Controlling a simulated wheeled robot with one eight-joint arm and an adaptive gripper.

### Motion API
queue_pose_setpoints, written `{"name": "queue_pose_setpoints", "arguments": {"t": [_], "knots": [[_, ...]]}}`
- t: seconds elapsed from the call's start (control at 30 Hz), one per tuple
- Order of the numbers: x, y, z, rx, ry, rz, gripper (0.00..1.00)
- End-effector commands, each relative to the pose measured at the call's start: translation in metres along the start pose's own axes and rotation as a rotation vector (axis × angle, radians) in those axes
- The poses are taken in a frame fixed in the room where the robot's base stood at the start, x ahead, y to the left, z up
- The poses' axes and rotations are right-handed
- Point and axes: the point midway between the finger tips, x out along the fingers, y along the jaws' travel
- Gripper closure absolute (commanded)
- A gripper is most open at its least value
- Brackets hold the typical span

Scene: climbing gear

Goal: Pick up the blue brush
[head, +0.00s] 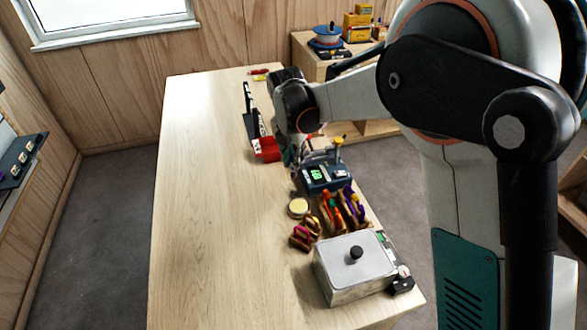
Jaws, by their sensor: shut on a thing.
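My gripper (290,158) points down over the right part of the wooden table, in the head view. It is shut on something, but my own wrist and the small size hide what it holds. I cannot make out the blue brush; it may be in the jaws or behind my arm. Just left of the gripper lies a red object (265,149). Just in front of the gripper is a dark blue device with a lit green display (325,178).
Colourful small gear (332,212), a round tin (299,208) and a lidded metal box (352,267) crowd the table's right edge. A dark upright object (252,112) stands behind the red one. The table's left half (200,200) is clear.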

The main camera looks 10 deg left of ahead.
Motion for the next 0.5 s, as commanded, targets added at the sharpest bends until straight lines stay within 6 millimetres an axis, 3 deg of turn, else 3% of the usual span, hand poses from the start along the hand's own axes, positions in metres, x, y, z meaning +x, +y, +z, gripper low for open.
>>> {"name": "queue_pose_setpoints", "arguments": {"t": [0.2,0.5], "knots": [[-0.054,0.000,0.008,0.000,0.000,0.000,1.00],[-0.102,0.000,0.015,0.000,0.000,0.000,1.00]]}}
